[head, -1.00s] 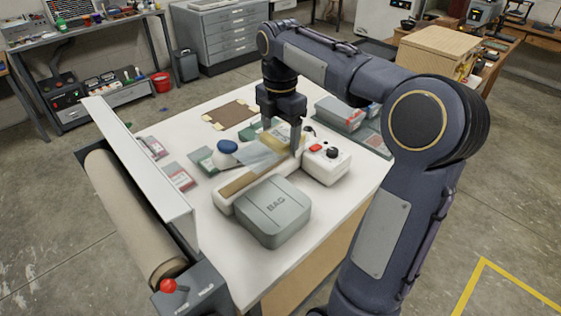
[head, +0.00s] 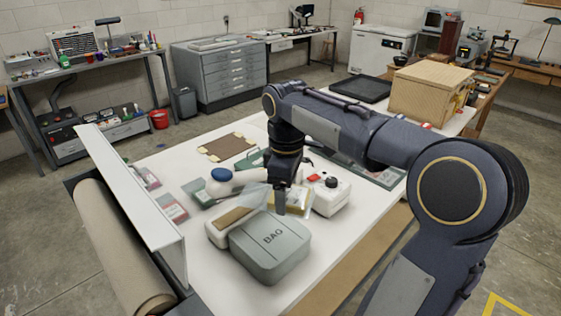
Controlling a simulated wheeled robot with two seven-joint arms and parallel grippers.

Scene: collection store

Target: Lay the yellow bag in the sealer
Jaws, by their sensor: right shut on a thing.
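My right gripper (head: 280,207) points down over the middle of the sealer and is shut on the yellow bag. The yellow bag (head: 298,202) shows to the right of the fingers, and a clear, pale part of it spreads to the left. The white sealer (head: 333,198) has a red button and black knob at its right end. Its bed with a brown strip (head: 235,215) runs to the left, and the blue knob (head: 221,174) stands behind it. The bag hides the middle of the bed; I cannot tell if it touches. My left gripper is not in view.
A grey case marked BAG (head: 271,248) stands close in front of the sealer. Red-and-green packets (head: 172,207) lie at the left, and a brown board (head: 226,147) lies at the back. A paper roll (head: 115,240) lines the table's left edge.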

